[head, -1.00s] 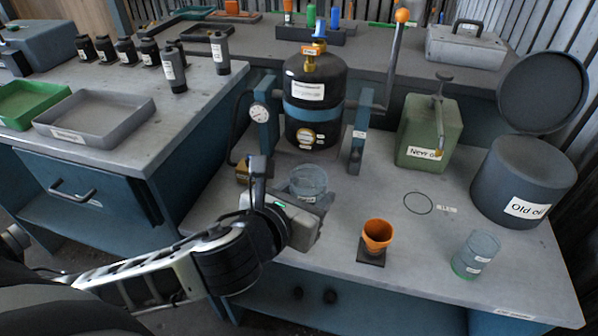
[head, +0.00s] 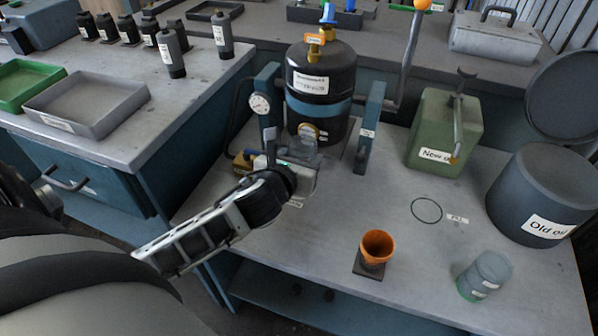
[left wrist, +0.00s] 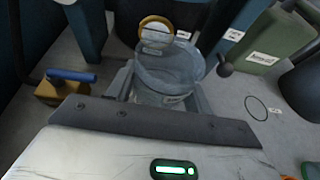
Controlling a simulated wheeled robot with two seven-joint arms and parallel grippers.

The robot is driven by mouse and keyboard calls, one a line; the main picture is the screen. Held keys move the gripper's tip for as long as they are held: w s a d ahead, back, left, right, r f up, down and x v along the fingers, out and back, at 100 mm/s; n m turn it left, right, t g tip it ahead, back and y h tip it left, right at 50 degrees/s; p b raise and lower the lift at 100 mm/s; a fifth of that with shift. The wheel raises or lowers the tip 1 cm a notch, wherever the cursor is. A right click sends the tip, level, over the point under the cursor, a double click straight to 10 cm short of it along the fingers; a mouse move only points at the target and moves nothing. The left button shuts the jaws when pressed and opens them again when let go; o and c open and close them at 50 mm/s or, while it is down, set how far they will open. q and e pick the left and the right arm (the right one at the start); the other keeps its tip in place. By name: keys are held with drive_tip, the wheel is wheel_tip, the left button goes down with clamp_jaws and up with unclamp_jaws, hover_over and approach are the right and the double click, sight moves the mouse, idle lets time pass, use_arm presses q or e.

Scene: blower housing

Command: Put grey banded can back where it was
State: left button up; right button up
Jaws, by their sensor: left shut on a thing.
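A see-through greyish can (head: 305,149) with a pale label is held by my left gripper (head: 298,165), close in front of the black tank. In the left wrist view the can (left wrist: 168,75) stands between the fingers of the left gripper (left wrist: 160,95), which are shut on it. A band on it is hard to make out. Its base is hidden by the gripper, so I cannot tell if it touches the table. A drawn circle (head: 427,210) with a small label beside it is bare on the table to the right. My right gripper is not in view.
The black tank (head: 320,80) with a blue band stands between blue posts. A yellow block (head: 243,161) is left of the gripper. The green new-oil can (head: 440,125), grey old-oil drum (head: 540,190), orange cup (head: 376,246) and green-based clear can (head: 486,274) stand to the right.

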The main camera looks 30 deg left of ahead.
use_arm(q)
drive_tip(key=f, duration=0.1)
drive_tip(key=w+a+f, duration=0.1)
drive_tip(key=shift+w+a+f+b, duration=0.3)
drive_tip(key=shift+w+f, duration=0.1)
drive_tip(key=shift+f+b, duration=0.5)
drive_tip(key=shift+f, duration=1)
drive_tip(key=shift+f, duration=0.15)
drive_tip(key=o, duration=1)
drive_tip(key=shift+o, duration=0.2)
